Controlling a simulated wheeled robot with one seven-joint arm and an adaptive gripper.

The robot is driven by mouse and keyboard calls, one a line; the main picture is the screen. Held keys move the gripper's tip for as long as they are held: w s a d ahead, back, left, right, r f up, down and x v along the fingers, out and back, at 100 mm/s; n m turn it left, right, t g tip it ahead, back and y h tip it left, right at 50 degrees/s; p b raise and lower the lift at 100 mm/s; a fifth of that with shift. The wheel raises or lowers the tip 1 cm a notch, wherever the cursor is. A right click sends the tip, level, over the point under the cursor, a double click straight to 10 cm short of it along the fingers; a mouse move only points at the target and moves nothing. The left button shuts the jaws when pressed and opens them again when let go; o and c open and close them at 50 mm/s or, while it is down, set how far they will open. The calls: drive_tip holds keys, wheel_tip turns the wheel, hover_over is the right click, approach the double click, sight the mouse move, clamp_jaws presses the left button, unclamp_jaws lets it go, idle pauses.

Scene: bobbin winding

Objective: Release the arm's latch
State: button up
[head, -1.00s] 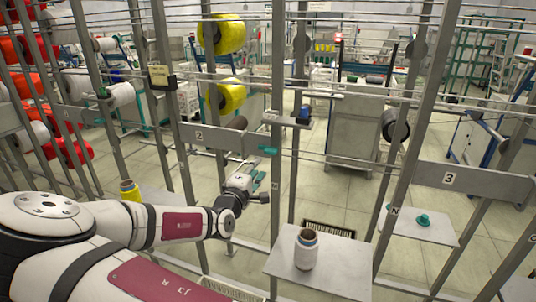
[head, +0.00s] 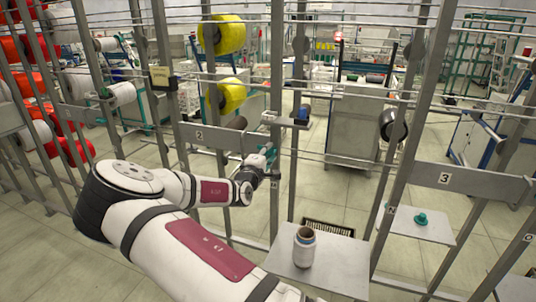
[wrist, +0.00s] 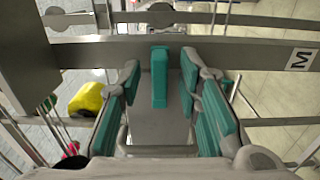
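A teal latch handle (wrist: 159,77) stands out from a grey metal bar (wrist: 240,52) in the wrist view. In the head view my gripper (head: 264,158) is at the right end of the grey plate marked 2 (head: 225,138), beside an upright post. There the fingers and latch overlap and are too small to separate.
Grey posts and thin rods surround my gripper. Yellow spools (head: 228,35) hang behind. A teal piece (head: 421,219) lies on another shelf to the right.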

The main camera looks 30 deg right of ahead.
clamp_jaws()
drive_tip(key=shift+m, duration=0.4)
drive_tip(key=m+b, duration=0.1)
drive_tip(key=m, duration=0.2)
drive_tip(key=shift+r+m, duration=0.1)
drive_tip(key=shift+m, duration=0.3)
drive_tip(key=m, duration=0.2)
drive_tip(key=m+b, duration=0.1)
drive_tip(key=m, duration=0.1)
drive_tip(key=shift+s+d+r+m, duration=0.1)
drive_tip(key=shift+s+r+m, duration=0.05)
drive_tip(key=shift+m, duration=0.15)
drive_tip(key=m, duration=0.4)
drive_tip(key=shift+s+r, duration=0.1)
drive_tip(key=m, duration=0.4)
drive_tip(key=shift+s+d+m+b, duration=0.15)
drive_tip(key=shift+m+b, duration=0.15)
